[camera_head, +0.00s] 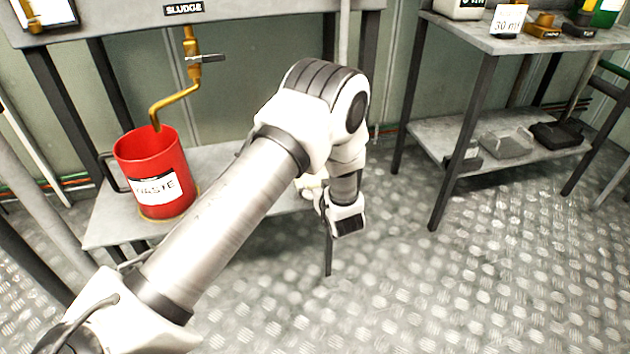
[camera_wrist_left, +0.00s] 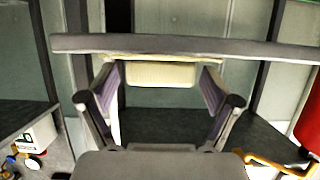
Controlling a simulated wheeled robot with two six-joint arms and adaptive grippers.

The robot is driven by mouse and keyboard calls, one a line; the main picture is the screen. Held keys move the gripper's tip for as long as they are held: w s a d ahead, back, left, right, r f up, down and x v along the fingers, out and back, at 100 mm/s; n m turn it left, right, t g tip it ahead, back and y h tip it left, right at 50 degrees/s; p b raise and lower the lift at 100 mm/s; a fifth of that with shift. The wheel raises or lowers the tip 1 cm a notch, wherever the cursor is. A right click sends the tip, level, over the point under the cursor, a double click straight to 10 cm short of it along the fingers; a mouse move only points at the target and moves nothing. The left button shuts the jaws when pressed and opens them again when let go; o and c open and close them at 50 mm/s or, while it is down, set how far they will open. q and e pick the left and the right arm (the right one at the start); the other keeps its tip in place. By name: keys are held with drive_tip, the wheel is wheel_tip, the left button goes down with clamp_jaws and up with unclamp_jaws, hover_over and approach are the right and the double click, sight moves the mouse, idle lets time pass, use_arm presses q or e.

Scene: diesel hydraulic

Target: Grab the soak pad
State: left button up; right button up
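A pale cream soak pad (camera_wrist_left: 152,74) shows in the left wrist view, lying across the space between the two fingers at the edge of a shelf. My left gripper (camera_wrist_left: 160,88) is open, with a finger at each side of the pad. A narrow gap shows at the right finger; contact at the left is unclear. In the head view my left gripper (camera_head: 325,198) is at the lower shelf's right end, and a small cream part of the pad (camera_head: 308,184) shows beside it, mostly hidden by my arm. My right gripper is not in view.
A red WASTE bucket (camera_head: 155,175) stands on the lower shelf (camera_head: 112,222) under a brass drain pipe (camera_head: 176,97). A second bench (camera_head: 480,38) at the right holds bottles above and grey trays (camera_head: 507,142) below. The chequered floor between is clear.

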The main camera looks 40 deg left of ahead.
use_arm(q)
drive_tip(key=c, duration=0.6)
drive_tip(key=shift+r, duration=0.1)
